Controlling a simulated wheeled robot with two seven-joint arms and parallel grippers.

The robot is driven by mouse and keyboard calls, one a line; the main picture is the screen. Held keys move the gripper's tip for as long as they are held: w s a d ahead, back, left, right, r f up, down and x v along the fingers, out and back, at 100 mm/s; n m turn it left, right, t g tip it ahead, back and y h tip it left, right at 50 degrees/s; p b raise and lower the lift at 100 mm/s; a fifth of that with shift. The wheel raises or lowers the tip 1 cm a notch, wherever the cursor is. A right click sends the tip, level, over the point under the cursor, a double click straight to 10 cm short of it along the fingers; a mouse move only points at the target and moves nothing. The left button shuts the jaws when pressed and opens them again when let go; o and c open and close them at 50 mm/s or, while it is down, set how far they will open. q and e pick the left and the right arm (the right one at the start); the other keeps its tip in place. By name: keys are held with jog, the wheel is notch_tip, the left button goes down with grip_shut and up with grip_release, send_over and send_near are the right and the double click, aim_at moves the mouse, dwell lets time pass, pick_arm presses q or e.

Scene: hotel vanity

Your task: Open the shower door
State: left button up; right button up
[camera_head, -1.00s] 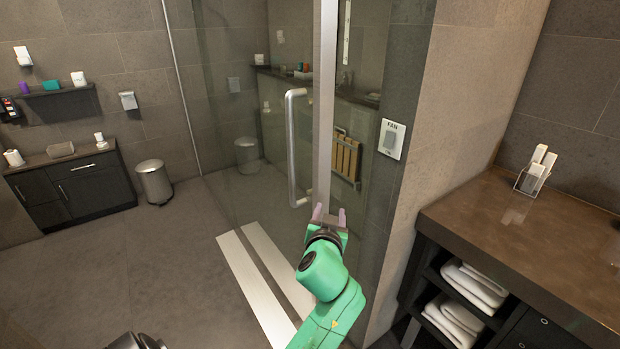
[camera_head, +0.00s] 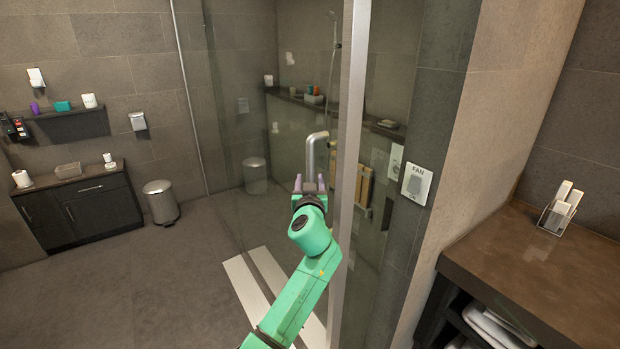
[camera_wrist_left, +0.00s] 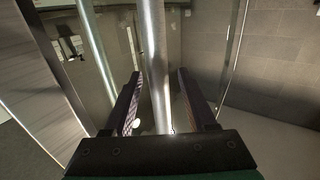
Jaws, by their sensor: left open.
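The glass shower door (camera_head: 232,120) has a metal edge post (camera_head: 350,150) and a vertical metal bar handle (camera_head: 318,150). My left gripper (camera_head: 310,183) is at the lower part of the handle and hides it there. In the left wrist view the handle (camera_wrist_left: 155,65) runs between the two open fingers (camera_wrist_left: 157,100) of my left gripper. I cannot tell whether either finger touches it. The door looks shut or nearly shut, but I cannot tell for sure. My right gripper is not in view.
A tiled wall with a fan switch (camera_head: 417,184) stands right of the door. A brown counter (camera_head: 540,265) with a small holder (camera_head: 558,210) is at right. A dark cabinet (camera_head: 85,208) and metal bin (camera_head: 161,202) stand at left. Open floor (camera_head: 150,285) lies at front left.

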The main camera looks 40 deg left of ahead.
pick_arm(q)
jog(key=shift+d, duration=0.2)
grip_shut()
dwell(1.2)
